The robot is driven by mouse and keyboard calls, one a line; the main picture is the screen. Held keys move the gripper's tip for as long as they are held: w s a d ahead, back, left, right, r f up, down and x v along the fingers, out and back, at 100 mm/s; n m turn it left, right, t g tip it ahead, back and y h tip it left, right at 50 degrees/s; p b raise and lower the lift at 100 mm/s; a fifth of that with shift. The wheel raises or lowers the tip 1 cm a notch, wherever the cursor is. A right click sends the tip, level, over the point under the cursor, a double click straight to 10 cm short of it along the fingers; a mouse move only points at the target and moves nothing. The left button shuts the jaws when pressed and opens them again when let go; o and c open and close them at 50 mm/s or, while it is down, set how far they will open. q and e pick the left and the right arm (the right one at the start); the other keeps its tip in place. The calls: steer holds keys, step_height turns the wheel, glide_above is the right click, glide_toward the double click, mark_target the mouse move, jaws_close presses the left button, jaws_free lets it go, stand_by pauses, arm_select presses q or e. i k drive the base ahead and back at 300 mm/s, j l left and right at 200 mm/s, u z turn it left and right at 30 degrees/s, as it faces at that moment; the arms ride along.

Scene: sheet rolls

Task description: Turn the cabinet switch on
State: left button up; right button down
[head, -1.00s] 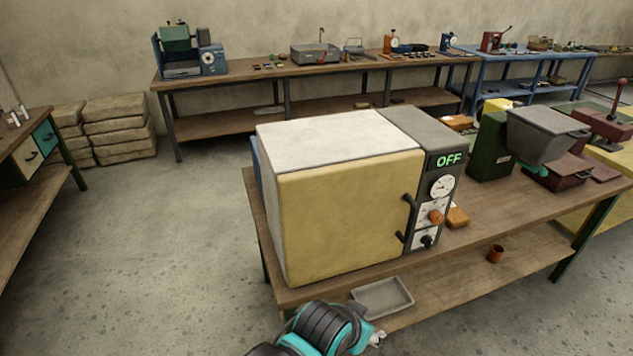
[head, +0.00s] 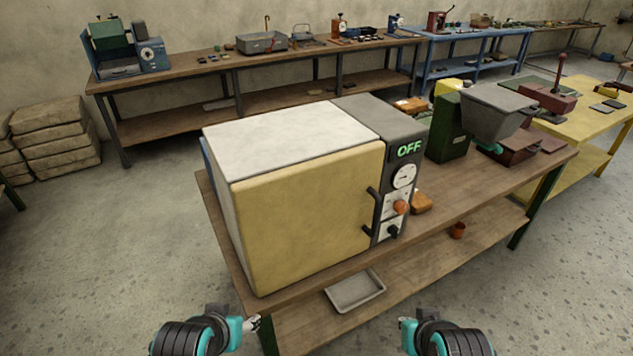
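The cabinet (head: 305,205) is a yellow-fronted box with a white top, standing on a wooden workbench. Its grey control panel (head: 398,195) on the right side of the front shows a green OFF display (head: 409,149). Below the display are a round white gauge (head: 403,177), an orange knob (head: 401,207) and a small black knob or switch (head: 393,231). A dark door handle (head: 371,212) is left of them. My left gripper (head: 254,324) and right gripper (head: 405,323) are low in front of the bench, apart from the cabinet. Their fingers are too small to read.
A grey tray (head: 355,290) and an orange cup (head: 457,230) sit on the bench's lower shelf. An orange-brown block (head: 421,203) lies beside the panel. A green machine with a grey hopper (head: 490,108) stands farther right. Floor is open on both sides.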

mark_target(393, 231)
steer(key=k+l+u, duration=0.1)
steer(key=l+u, duration=0.35)
steer(key=k+l+u, duration=0.2)
steer(key=u, duration=0.2)
